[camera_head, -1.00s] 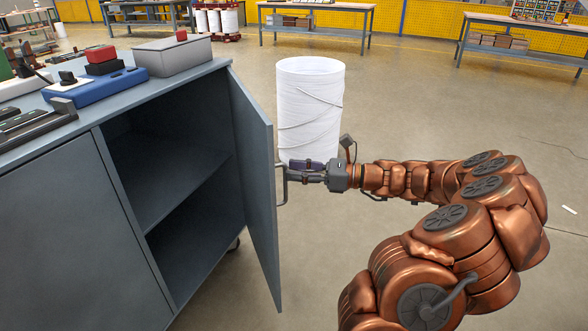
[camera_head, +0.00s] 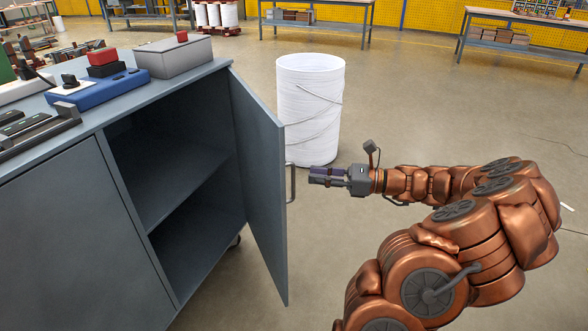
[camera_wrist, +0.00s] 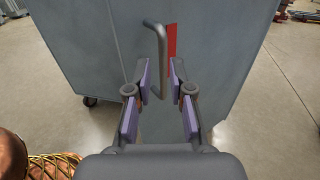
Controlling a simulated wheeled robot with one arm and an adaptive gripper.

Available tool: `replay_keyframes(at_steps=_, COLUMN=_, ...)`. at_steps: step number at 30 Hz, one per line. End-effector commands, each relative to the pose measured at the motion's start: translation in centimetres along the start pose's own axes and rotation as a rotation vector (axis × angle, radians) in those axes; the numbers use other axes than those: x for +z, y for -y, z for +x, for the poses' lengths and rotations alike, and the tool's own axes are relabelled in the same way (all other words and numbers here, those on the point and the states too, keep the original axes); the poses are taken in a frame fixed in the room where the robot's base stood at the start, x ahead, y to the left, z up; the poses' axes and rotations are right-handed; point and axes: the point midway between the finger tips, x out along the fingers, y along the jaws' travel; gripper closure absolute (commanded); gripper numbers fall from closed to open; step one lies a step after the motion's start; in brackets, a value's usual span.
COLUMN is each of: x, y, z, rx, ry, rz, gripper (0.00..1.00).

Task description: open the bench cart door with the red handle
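The grey cart door (camera_head: 258,185) stands swung well open, and the cart's shelf inside shows. A grey bar handle (camera_head: 290,182) is on the door's outer face. In the wrist view the handle (camera_wrist: 160,55) has a red strip (camera_wrist: 171,45) beside it on the door (camera_wrist: 215,50). My gripper (camera_head: 312,177) is just right of the handle in the head view, with a small gap between them. In the wrist view my gripper (camera_wrist: 160,80) is open, its purple-padded fingers spread, with the handle ahead between the fingertips. It holds nothing.
A grey box (camera_head: 172,58), a blue case (camera_head: 98,90) and other tools lie on the cart top (camera_head: 210,68). A white bin (camera_head: 310,105) stands on the floor behind my gripper. Benches stand at the back. Floor in front of the door is clear.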

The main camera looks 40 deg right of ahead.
Motion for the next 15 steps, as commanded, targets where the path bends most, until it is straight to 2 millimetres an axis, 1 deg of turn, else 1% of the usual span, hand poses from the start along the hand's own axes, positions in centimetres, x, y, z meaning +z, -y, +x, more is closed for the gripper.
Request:
replay_keyframes(at_steps=9, x=0.2, y=-0.2, z=-1.8, rx=0.001, ry=0.001, rz=0.0, gripper=0.79)
replay_keyframes(at_steps=15, x=0.1, y=-0.2, z=-2.4, rx=0.0, ry=0.0, rz=0.0, gripper=0.79)
